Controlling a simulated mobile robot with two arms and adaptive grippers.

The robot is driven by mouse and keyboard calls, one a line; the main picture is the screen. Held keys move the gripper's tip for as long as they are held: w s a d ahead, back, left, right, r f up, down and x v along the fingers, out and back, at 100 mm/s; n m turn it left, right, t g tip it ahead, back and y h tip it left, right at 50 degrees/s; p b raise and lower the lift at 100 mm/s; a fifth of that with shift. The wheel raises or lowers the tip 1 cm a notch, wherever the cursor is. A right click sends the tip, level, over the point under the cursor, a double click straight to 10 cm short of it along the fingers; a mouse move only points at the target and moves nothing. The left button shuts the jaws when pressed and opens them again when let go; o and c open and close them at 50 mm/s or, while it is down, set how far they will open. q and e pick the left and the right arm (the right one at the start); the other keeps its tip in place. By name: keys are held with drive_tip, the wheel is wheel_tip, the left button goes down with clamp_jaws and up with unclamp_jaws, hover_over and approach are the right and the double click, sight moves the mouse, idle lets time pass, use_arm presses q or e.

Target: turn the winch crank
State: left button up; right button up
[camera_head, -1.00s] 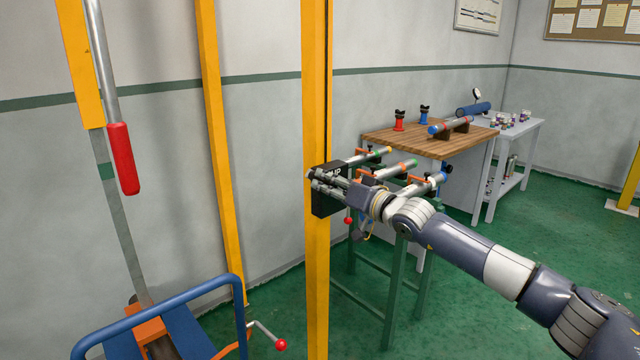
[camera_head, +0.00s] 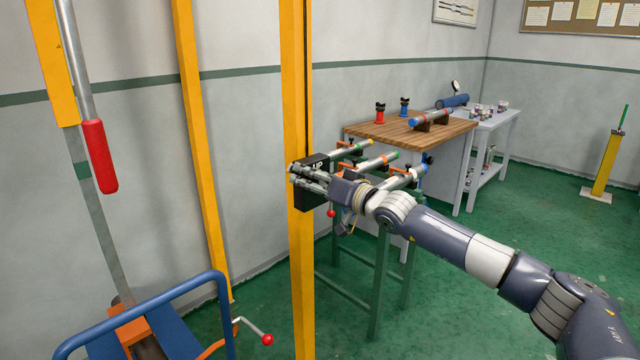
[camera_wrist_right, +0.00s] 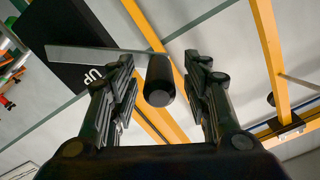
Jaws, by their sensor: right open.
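The winch shows as a black box (camera_head: 306,200) on a yellow post. In the right wrist view the black box (camera_wrist_right: 75,35) bears the word UP, and a flat grey crank arm (camera_wrist_right: 85,55) runs across it to a black cylindrical handle (camera_wrist_right: 159,82). My right gripper (camera_head: 308,177) is at the box, in front of the post. In the wrist view the open right gripper (camera_wrist_right: 160,72) has one finger on each side of the handle, with gaps on both sides. In the head view my gripper hides most of the crank. My left gripper is not in view.
Behind my right arm stands a green stand (camera_head: 378,290) with several pipes, and a wooden-topped bench (camera_head: 420,130). A blue-railed cart (camera_head: 170,292) with a red-knobbed crank (camera_head: 266,339) is at lower left. A red-handled lever (camera_head: 100,157) hangs at left. Green floor is open at right.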

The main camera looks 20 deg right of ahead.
drive_tip(key=v, duration=1.1)
drive_tip(key=shift+s, duration=0.35)
